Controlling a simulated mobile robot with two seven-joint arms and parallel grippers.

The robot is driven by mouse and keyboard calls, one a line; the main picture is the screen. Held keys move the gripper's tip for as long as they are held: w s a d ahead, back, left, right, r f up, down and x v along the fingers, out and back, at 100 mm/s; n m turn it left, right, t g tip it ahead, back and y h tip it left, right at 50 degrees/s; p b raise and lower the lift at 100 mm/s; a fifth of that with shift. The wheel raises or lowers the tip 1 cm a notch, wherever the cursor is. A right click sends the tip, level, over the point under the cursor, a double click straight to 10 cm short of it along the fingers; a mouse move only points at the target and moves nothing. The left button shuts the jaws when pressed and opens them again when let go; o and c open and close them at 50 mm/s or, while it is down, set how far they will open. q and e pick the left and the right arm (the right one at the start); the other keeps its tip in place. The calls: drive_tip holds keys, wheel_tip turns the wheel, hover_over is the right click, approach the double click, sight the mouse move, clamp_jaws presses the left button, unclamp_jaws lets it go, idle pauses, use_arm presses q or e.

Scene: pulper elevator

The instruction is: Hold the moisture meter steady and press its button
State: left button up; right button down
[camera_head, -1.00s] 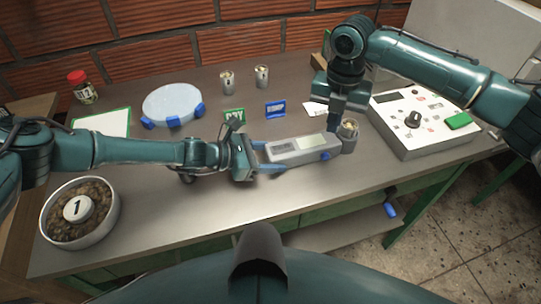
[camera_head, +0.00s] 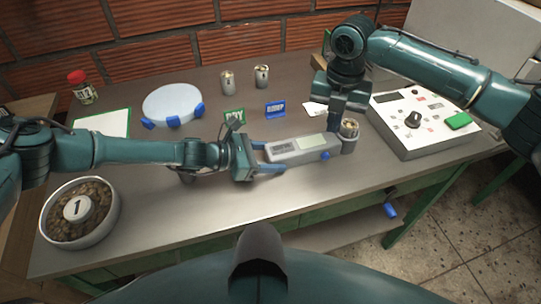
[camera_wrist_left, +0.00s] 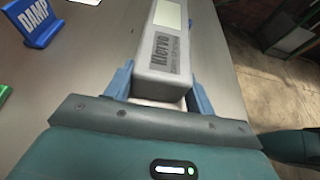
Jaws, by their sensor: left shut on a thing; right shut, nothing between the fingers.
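The moisture meter (camera_head: 290,150) is a grey, box-shaped device with a pale screen and a blue part (camera_head: 325,156) on its near side. It lies near the middle of the table. My left gripper (camera_head: 272,157) is shut on its left end, one blue finger on each side. The left wrist view shows the meter (camera_wrist_left: 164,55) between the blue fingers, its label and part of the screen facing up. My right gripper (camera_head: 334,128) is shut and empty, pointing down at the meter's right end. Its tips are partly hidden, so I cannot tell whether they touch the meter. I cannot make out the button.
A metal cup of beans (camera_head: 349,136) stands close beside the right gripper. A white control box (camera_head: 425,130) is at right. Blue (camera_head: 276,109) and green (camera_head: 234,116) signs stand behind the meter. A bean bowl (camera_head: 112,213) is at front left. The table's front middle is clear.

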sight(350, 140)
idle(0.5)
